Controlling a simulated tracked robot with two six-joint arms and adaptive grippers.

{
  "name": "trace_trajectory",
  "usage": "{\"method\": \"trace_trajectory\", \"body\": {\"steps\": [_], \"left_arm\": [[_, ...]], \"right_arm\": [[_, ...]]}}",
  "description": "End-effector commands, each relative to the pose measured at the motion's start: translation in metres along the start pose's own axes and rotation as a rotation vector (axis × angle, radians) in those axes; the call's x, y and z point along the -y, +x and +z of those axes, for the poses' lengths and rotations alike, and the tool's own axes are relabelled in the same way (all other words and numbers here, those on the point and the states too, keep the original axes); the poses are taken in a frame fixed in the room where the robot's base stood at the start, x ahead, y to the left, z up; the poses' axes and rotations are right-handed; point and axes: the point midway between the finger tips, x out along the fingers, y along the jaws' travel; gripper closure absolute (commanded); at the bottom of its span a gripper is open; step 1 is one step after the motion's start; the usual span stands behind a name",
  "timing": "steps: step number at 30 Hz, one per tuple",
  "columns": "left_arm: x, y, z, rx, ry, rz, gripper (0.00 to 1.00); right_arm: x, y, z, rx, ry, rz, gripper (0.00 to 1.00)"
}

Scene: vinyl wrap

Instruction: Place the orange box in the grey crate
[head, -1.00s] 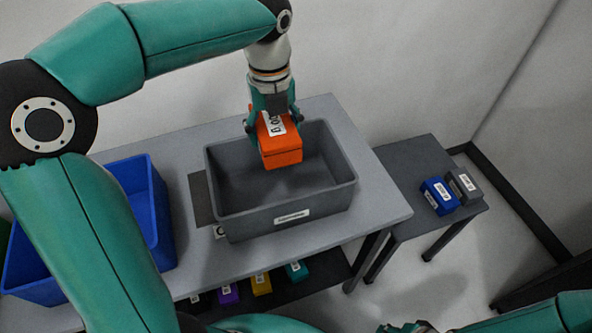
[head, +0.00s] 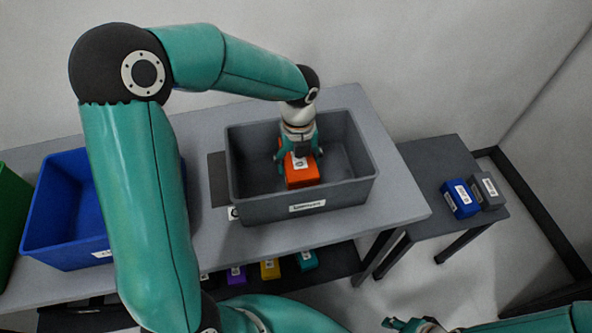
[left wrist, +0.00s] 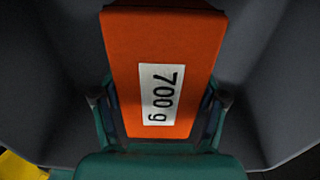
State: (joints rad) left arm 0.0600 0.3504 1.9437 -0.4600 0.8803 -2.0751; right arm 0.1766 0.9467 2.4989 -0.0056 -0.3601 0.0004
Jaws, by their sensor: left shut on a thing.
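The orange box (head: 303,177) is down inside the grey crate (head: 305,204), between its walls, near the middle. My left gripper (head: 298,158) is shut on the orange box from above. In the left wrist view the orange box (left wrist: 160,40) carries a white "700 g" label, and the fingers of my left gripper (left wrist: 160,115) grip its two sides. Grey crate walls show on both sides there. I cannot tell if the box touches the crate floor. Part of my right gripper (head: 405,325) shows at the bottom edge; its jaws are unclear.
A blue crate (head: 60,225) stands left of the grey crate on the grey table (head: 400,205), with a green crate (head: 8,215) at the far left edge. A side table at right holds a blue box (head: 459,198) and a grey box (head: 487,191). Several small boxes lie on the lower shelf.

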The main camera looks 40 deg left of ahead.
Motion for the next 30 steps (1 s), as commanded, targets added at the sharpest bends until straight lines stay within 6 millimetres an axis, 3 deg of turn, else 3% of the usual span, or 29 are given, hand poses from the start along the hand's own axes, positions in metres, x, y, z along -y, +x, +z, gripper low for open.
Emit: {"method": "trace_trajectory", "body": {"steps": [10,23,24,27,30], "left_arm": [[0.000,0.038,0.000,0.000,0.000,0.000,0.97],[0.001,0.045,0.000,0.002,-0.001,-0.002,0.97],[0.000,0.044,0.000,0.000,0.000,-0.001,0.21],[0.000,0.044,0.000,0.000,0.000,0.000,0.04],[0.000,0.044,0.000,0.000,0.000,0.000,0.03]], "right_arm": [[0.000,0.001,0.000,0.000,0.000,0.000,0.60],[-0.001,0.003,0.000,0.000,0.000,0.000,0.60],[-0.001,0.002,0.000,0.000,0.000,0.000,0.60],[-0.001,0.002,0.000,0.000,0.000,0.000,0.60],[-0.001,0.002,0.000,0.000,0.000,0.000,0.60]]}}
